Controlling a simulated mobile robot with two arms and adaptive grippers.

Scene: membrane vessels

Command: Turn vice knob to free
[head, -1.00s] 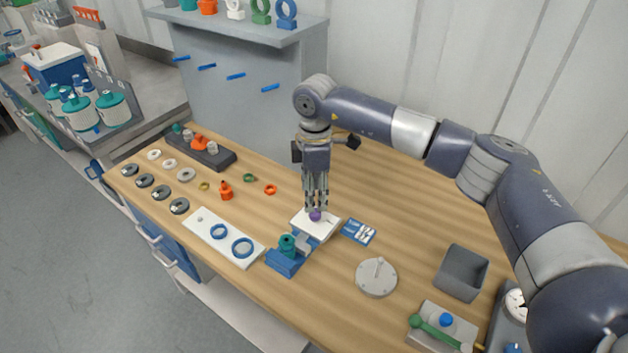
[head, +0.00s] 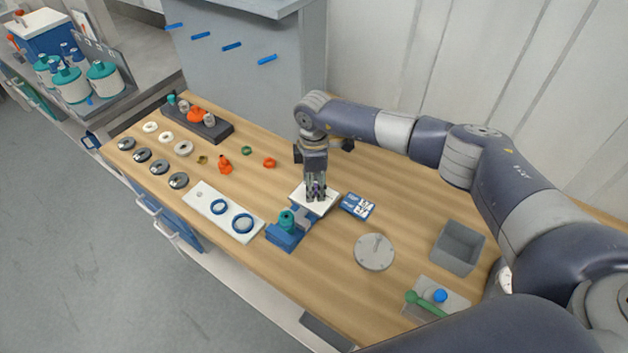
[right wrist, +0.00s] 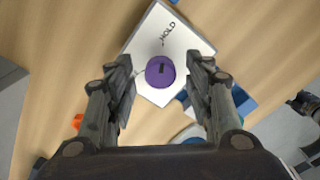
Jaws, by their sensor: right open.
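The purple vice knob (right wrist: 160,71) sits on a white plate (right wrist: 150,45) marked HOLD in the right wrist view. A short dark mark shows on the knob's top. My right gripper (right wrist: 160,85) is open, with one finger on each side of the knob and a gap to it on both sides. In the head view my right gripper (head: 316,194) points down over the white plate (head: 328,205) and mostly hides the knob. The blue vice (head: 284,237), with a teal part in it, stands just in front of the plate. My left gripper is not in view.
A blue and white card (head: 357,206) lies right of the plate. A grey round disc (head: 374,253) and a grey open bin (head: 458,248) are farther right. A white board with blue rings (head: 204,203) lies to the left. Bare wood lies behind the plate.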

